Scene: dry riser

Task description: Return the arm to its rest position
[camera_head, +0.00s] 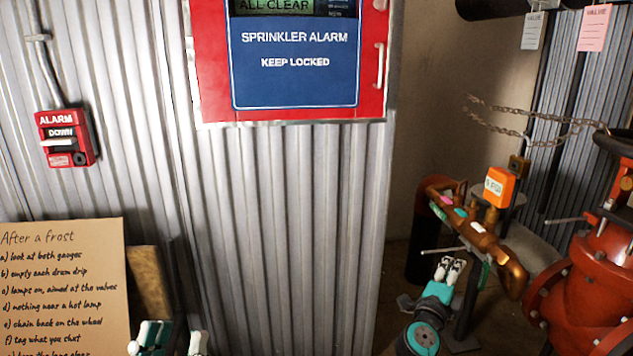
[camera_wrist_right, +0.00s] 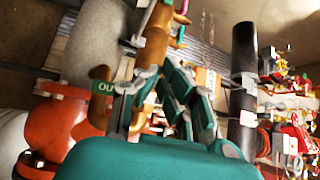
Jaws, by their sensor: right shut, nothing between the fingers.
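My right gripper (camera_head: 449,266) is at the lower right of the head view, fingers together and empty. Its teal body also fills the bottom of the right wrist view (camera_wrist_right: 155,85). It stands in front of the brass and copper pipework (camera_head: 478,232), and I cannot tell whether it is clear of the pipes. My left gripper (camera_head: 169,343) shows only in part at the bottom left edge, its pale fingertips apart with nothing seen between them.
A red valve body (camera_head: 585,285) stands at the right, with a chain (camera_head: 530,132) above. An orange tag box (camera_head: 499,187) sits on the pipework. A cardboard sign (camera_head: 65,280), red alarm box (camera_head: 65,139) and red sprinkler cabinet (camera_head: 293,115) are along the corrugated wall.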

